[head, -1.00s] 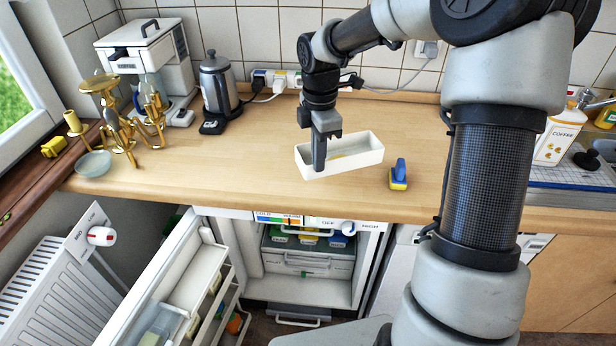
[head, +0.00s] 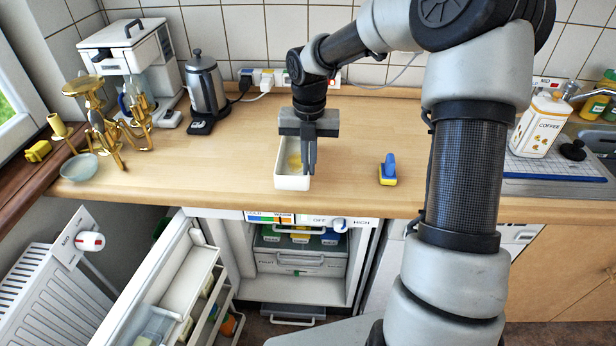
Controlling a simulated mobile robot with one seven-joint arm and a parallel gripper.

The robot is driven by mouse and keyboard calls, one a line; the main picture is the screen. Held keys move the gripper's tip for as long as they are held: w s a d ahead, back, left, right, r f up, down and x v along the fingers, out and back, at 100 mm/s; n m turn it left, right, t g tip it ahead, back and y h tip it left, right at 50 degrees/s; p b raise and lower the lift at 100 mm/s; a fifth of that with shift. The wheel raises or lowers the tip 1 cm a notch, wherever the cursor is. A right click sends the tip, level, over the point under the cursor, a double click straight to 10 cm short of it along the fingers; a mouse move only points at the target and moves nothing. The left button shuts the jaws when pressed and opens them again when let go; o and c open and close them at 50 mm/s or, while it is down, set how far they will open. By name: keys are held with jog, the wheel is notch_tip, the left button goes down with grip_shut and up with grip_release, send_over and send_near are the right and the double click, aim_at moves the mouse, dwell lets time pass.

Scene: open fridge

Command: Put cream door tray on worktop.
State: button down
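The cream door tray (head: 292,182) is a long, open, off-white box over the worktop (head: 230,185), its short end facing me. Something yellow shows inside it. My gripper (head: 309,172) points straight down at the tray's right side, with its two fingers close together on the right long wall. It looks shut on that wall. The fingers hide part of the wall and the tray's far end is partly behind the gripper. I cannot tell whether the tray's base touches the worktop or hovers just above it.
A blue and yellow brush-like object (head: 388,170) stands right of the tray. A kettle (head: 205,92), coffee machine (head: 133,60), brass pieces (head: 95,115) and glass bowl (head: 80,167) are left. The fridge door (head: 165,290) hangs open below. Worktop between kettle and tray is clear.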

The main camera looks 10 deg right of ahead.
notch_tip(320, 180, down, 4)
jog(key=shift+f, duration=0.1)
jog(key=c, duration=2)
grip_release()
jog(key=shift+f, duration=0.15)
notch_tip(320, 180, up, 12)
jog(key=shift+r+p, duration=0.2)
jog(key=shift+p, duration=0.35)
